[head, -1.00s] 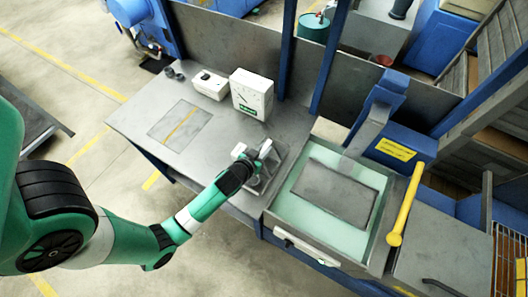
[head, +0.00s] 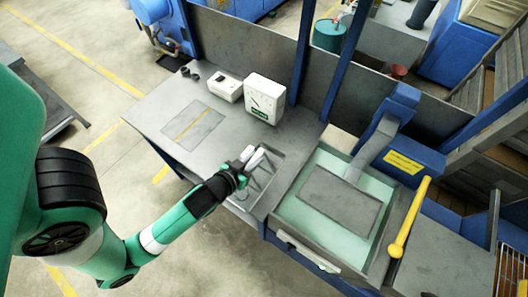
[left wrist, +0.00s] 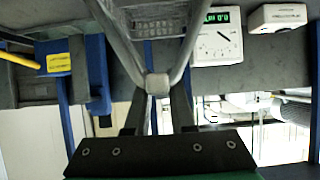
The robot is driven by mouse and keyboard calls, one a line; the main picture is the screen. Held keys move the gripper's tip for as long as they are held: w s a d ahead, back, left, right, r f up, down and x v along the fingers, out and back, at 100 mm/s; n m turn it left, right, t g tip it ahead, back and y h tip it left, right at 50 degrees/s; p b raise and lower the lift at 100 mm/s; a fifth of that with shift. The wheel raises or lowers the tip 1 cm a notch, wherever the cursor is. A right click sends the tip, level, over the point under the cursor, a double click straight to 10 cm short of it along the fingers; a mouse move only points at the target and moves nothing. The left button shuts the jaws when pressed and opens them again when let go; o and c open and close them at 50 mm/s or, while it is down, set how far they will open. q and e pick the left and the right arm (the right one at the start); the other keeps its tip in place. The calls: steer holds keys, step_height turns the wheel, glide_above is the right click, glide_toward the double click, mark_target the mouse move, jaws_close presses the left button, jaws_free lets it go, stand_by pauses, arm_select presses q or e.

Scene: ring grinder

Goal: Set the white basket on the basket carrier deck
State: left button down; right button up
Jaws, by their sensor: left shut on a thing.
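My left gripper (head: 252,156) is over the grey worktable, above a shallow tray-like recess. In the left wrist view its fingers (left wrist: 158,100) are shut on the top of a pale grey handle (left wrist: 157,83). The handle's bars spread apart from there toward the basket (left wrist: 155,22), whose slotted wall shows at the top. In the head view the basket (head: 264,172) is small and partly hidden by my gripper. The basket carrier deck (head: 340,199) is a flat dark grey plate on an arm in the pale green tank, right of the basket. My right gripper is not seen.
A white dial gauge box (head: 264,98) and a small white box (head: 229,88) stand at the table's back. The tank rim (head: 284,226) lies between basket and deck. A yellow lever (head: 409,217) and the blue carrier post (head: 402,105) stand right of and behind the deck.

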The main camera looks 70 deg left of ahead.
arm_select(q)
steer(key=shift+v, duration=2.05)
steer(key=shift+s+f, duration=0.15)
steer(key=shift+f, duration=0.05)
